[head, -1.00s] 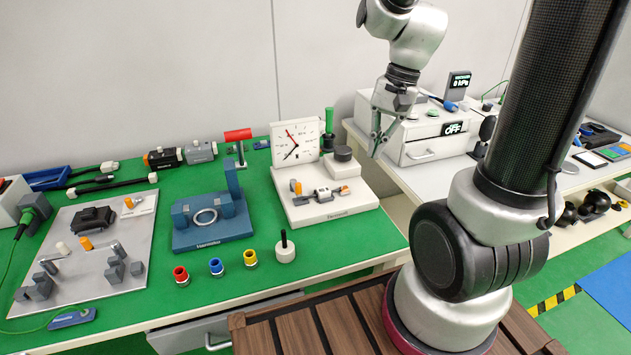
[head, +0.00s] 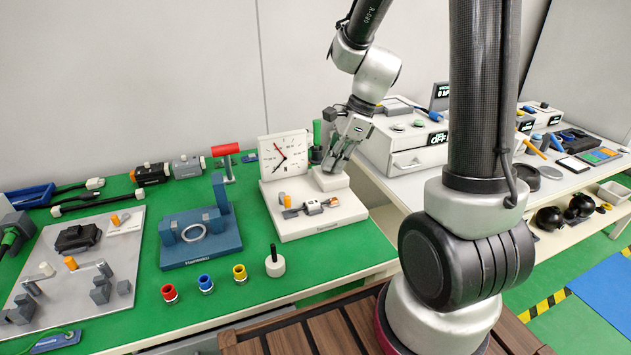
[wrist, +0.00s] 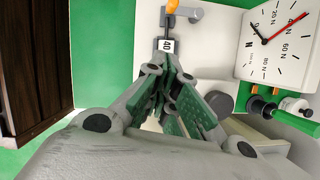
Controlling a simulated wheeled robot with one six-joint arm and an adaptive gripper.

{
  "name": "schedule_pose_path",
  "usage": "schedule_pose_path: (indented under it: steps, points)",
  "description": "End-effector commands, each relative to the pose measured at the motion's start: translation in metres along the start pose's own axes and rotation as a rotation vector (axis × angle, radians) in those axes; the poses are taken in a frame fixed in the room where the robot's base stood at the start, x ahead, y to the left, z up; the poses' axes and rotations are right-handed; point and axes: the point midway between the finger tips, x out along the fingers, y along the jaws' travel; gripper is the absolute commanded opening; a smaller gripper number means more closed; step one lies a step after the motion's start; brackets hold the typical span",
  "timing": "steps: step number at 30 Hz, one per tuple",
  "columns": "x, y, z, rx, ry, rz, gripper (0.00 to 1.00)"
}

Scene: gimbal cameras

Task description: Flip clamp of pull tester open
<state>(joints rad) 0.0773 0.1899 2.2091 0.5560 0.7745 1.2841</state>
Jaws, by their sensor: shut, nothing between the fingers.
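The pull tester is a white base (head: 345,219) with a square dial gauge (head: 285,153) at its back left; the dial also shows at upper right in the wrist view (wrist: 275,45). A small clamp assembly (head: 312,207) with grey, orange and white parts lies across the base's front. My gripper (head: 333,166) is shut and empty, pointing down at the white block at the base's back right. In the head view it hides the round dark knob; the wrist view shows that knob (wrist: 222,103) beside the fingers (wrist: 178,105). Whether the fingers touch anything is unclear.
A white box with a display (head: 410,150) stands close on the right.

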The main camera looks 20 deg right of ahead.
Motion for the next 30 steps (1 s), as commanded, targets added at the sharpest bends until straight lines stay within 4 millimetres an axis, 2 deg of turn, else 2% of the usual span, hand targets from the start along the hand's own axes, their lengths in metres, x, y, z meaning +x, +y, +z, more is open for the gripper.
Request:
schedule_pose_path:
  steps: [5, 15, 21, 30]
  points:
    - [0.028, 0.001, 0.0, 0.0, 0.001, 0.006, 0.0]
    - [0.098, 0.001, 0.002, -0.002, 0.002, 0.004, 0.0]
    - [0.106, 0.001, 0.029, -0.004, 0.001, 0.002, 0.0]
    - [0.109, 0.001, 0.037, -0.001, 0.001, 0.001, 0.0]
